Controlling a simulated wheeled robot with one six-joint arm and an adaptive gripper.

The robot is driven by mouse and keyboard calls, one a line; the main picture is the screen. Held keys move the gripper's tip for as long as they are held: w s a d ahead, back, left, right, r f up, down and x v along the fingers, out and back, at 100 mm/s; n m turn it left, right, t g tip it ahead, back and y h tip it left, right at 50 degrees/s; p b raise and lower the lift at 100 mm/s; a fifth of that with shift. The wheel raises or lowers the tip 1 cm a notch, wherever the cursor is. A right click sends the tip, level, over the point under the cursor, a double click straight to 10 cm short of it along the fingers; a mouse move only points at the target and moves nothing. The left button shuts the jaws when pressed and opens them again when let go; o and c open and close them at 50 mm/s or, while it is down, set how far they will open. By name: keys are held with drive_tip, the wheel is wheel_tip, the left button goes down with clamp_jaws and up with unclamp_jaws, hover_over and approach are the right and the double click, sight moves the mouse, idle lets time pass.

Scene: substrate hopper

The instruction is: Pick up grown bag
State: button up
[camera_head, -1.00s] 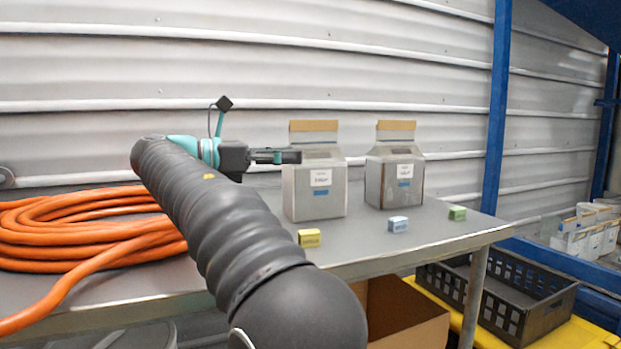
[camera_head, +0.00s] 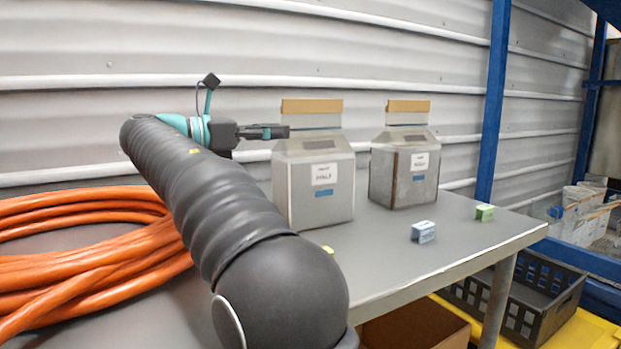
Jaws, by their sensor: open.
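Two grey bags with tan top strips and white labels stand upright on the grey table (camera_head: 400,262). The left bag (camera_head: 315,190) is nearer my gripper, and the right bag (camera_head: 400,170) stands to its right with a gap between. Their label text is too blurred to read surely, so I cannot tell which is the grown bag. My gripper (camera_head: 284,132) is open, level with the upper part of the left bag and at its left edge in the picture. Nothing shows between its fingers. Whether it touches the bag cannot be told.
A coiled orange hose (camera_head: 85,250) lies on the left of the table. A black crate (camera_head: 530,300) and a cardboard box (camera_head: 420,325) sit below.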

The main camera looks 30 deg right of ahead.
sight(313, 137)
drive_tip(key=shift+s+d+r+b, duration=0.1)
drive_tip(key=shift+d+b, duration=0.1)
drive_tip(key=shift+d, duration=2)
drive_tip(key=shift+s+d+b, duration=0.1)
drive_tip(key=shift+d+b, duration=0.1)
drive_tip(key=shift+d, duration=1.95)
drive_tip(key=shift+w, duration=0.1)
clamp_jaws()
drive_tip(key=shift+r, duration=0.1)
